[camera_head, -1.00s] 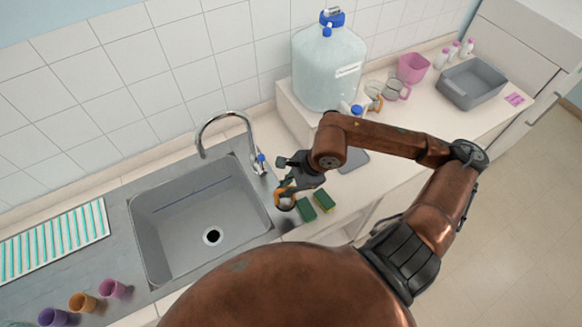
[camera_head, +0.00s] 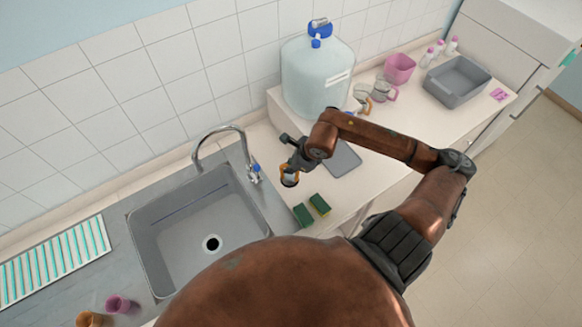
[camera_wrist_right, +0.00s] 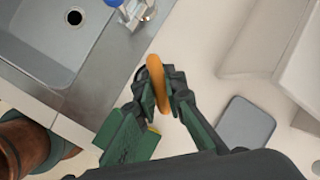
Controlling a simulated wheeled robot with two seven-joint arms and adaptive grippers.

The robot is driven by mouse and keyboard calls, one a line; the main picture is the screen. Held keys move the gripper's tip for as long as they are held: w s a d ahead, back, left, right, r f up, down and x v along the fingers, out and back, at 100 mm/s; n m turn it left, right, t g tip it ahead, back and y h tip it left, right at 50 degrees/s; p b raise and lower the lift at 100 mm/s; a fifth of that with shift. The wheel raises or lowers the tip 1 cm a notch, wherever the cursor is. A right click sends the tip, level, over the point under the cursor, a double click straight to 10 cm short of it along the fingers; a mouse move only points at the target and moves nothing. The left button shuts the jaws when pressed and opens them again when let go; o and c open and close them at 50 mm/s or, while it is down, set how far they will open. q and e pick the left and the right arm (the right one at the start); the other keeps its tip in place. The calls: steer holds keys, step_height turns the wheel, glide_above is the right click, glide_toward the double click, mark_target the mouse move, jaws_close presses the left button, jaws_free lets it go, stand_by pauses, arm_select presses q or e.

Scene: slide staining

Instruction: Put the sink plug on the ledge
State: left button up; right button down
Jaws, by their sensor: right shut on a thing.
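My right gripper (camera_head: 289,175) is shut on an orange, ring-like thing that I take for the sink plug (camera_head: 284,168). It holds the plug above the pale counter, right of the tap and behind the two sponges. In the right wrist view, the plug (camera_wrist_right: 157,84) stands edge-on between the fingertips of the right gripper (camera_wrist_right: 162,100). The drain hole (camera_head: 211,243) of the grey sink (camera_head: 165,228) is open. A pale strip (camera_head: 112,190) runs along the wall behind the sink; I cannot tell if it is the ledge. My left gripper is not in view.
The tap (camera_head: 222,130) stands left of the gripper. Two green sponges (camera_head: 311,210) lie in front of it. A grey pad (camera_head: 342,158) lies to the right. A large water bottle (camera_head: 317,80) stands on a raised white block (camera_head: 285,110) behind.

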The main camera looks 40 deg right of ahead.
steer(key=f, duration=0.1)
steer(key=w+d+f, duration=0.2)
steer(key=f, duration=0.1)
steer(key=shift+w+d+p, duration=0.15)
steer(key=shift+d+p, duration=0.05)
steer(key=shift+p, duration=0.2)
step_height(320, 180, down, 3)
steer(key=shift+p, duration=0.75)
steer(key=shift+f, duration=0.3)
steer(key=c, duration=2)
jaws_free()
steer(key=shift+r, duration=0.15)
steer(key=shift+d+r, duration=0.1)
steer(key=shift+r, duration=0.1)
steer(key=shift+b+v, duration=1.3)
steer(key=shift+v, duration=4.5)
